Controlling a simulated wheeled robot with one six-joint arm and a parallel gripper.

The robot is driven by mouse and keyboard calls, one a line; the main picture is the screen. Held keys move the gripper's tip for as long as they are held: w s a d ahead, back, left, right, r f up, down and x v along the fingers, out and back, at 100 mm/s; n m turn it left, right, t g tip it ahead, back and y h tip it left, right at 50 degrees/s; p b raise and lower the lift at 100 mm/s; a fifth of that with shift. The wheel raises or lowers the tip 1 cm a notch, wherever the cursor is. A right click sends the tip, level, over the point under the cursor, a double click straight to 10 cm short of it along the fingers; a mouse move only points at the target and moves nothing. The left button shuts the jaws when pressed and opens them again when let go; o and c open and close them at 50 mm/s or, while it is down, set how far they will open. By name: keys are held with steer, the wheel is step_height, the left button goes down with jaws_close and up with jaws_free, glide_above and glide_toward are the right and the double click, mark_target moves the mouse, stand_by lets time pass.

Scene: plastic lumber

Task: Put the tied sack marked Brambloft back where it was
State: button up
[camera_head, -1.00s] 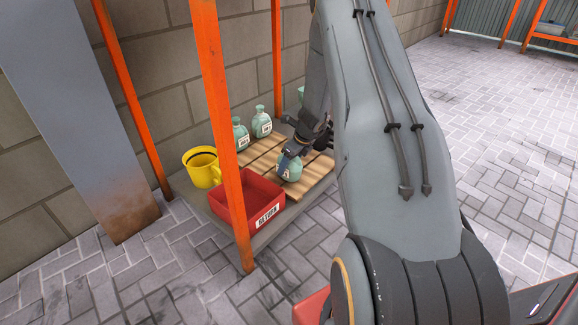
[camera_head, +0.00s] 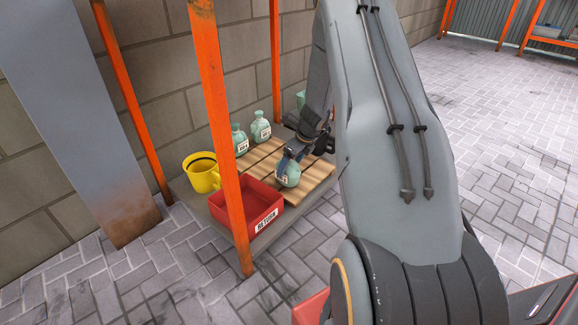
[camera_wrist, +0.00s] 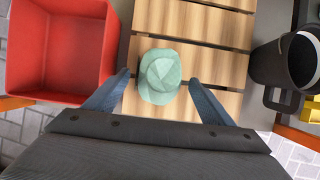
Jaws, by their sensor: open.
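A pale green tied sack (camera_head: 288,174) stands on the slatted wooden board (camera_head: 316,176), with a white label whose words are too small to read. The wrist view shows the sack (camera_wrist: 160,77) from above, between and just ahead of the fingertips. My gripper (camera_wrist: 158,82) is open, with one finger on each side of the sack and a gap visible. In the head view my gripper (camera_head: 294,156) is at the top of this sack. Two similar labelled green sacks, one (camera_head: 240,140) and another (camera_head: 261,127), stand at the back of the board.
A red bin (camera_head: 262,200) marked RETURN is left of the board, empty in the wrist view. A yellow mug (camera_head: 202,172) stands behind it. A dark mug (camera_wrist: 288,62) is right of the board. An orange post (camera_head: 222,120) rises in front of the shelf.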

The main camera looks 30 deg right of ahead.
steer(key=p+v, duration=0.3)
steer(key=v, duration=0.5)
steer(key=shift+p, duration=0.35)
